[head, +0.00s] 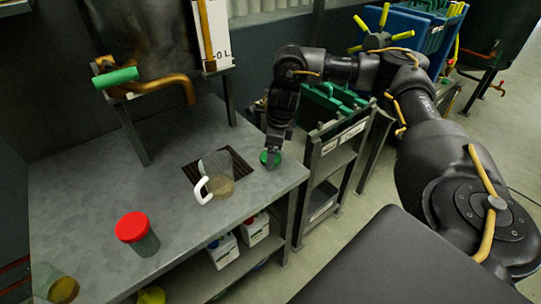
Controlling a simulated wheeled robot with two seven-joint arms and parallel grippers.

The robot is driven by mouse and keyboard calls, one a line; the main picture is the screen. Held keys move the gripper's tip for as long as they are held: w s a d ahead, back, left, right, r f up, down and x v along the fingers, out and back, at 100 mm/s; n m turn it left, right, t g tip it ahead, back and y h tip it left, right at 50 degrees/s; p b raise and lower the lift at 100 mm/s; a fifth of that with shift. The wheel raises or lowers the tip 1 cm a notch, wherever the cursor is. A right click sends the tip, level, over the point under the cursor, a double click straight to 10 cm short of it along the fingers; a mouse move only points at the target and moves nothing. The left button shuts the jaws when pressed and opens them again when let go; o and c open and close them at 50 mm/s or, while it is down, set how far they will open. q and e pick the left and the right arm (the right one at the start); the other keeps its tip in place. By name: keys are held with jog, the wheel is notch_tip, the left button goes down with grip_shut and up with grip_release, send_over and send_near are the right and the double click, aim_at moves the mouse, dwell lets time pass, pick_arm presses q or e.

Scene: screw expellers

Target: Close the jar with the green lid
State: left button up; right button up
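A green lid (264,158) lies near the right edge of the grey metal table (85,195). My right gripper (272,152) points down right at the lid, with the fingertips at or just above it. The fingers are small and dark, so I cannot tell whether they grip the lid. An open clear jar (62,288) with brownish contents stands at the table's front left corner. Another jar (146,244) wears a red lid (132,226). My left gripper is not in view.
A clear pitcher (216,165) with a white handle stands on a dark grate (191,172), left of the gripper. A tank (145,45) with a green-handled tap (116,77) stands behind. White bottles (222,252) sit on the lower shelf. A cart (345,135) stands to the right.

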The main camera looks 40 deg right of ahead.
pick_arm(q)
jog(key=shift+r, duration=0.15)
pick_arm(e)
jog(key=shift+a+f, duration=0.1)
jog(key=shift+f, duration=0.4)
jog(key=shift+c, duration=0.3)
jog(key=c, duration=1)
jog(key=shift+o, duration=0.2)
jog(key=shift+r, duration=0.45)
notch_tip(320, 180, up, 2)
jog(key=shift+w+r, duration=0.1)
jog(key=shift+r, duration=0.05)
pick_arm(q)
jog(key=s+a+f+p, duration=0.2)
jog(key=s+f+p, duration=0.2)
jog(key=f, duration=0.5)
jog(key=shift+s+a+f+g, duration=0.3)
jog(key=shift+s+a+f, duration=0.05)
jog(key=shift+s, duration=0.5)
pick_arm(e)
jog(key=s+a+r, duration=0.7)
jog(key=s+r, duration=0.2)
jog(key=s, duration=0.3)
jog(key=shift+a+r, duration=0.3)
jog(key=shift+r, duration=0.1)
